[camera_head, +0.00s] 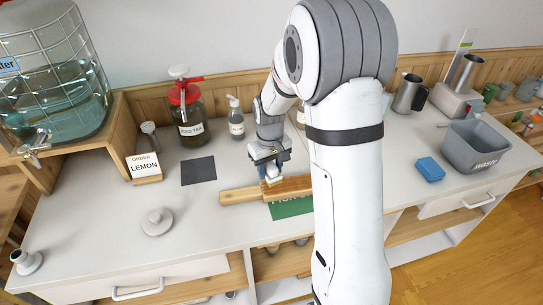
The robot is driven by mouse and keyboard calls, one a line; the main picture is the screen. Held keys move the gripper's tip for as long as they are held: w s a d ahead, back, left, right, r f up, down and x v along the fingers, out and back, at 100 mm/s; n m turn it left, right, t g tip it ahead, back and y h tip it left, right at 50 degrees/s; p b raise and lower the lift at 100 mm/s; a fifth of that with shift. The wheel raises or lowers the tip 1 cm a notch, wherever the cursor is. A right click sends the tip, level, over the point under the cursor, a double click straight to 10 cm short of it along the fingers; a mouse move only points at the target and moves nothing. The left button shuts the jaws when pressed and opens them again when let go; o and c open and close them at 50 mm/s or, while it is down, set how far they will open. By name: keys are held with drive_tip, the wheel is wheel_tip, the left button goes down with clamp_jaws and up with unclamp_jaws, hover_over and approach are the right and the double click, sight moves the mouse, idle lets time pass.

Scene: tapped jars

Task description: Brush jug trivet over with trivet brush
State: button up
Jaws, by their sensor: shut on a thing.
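My gripper (271,179) is shut on a wooden brush that I take to be the trivet brush (238,196). Its pale handle points left, and its browner head reaches right behind my arm. The brush is over or on a green mat (292,209) with white lettering, partly covered; I cannot tell whether it touches. A flat dark grey square (198,171) lies on the counter left of the brush, apart from it, and may be the jug trivet. My arm hides the right end of the brush and mat.
A lemon order card (145,167), an iced tea jar (188,115) and a pump bottle (236,122) stand behind. A round pale lidded object (157,221) sits front left. A blue sponge (429,169) and a grey waste bin (474,155) are right. Bare counter lies between.

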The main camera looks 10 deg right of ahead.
sight(270, 163)
drive_tip(key=shift+r+p, duration=0.95)
drive_tip(key=shift+r, duration=0.85)
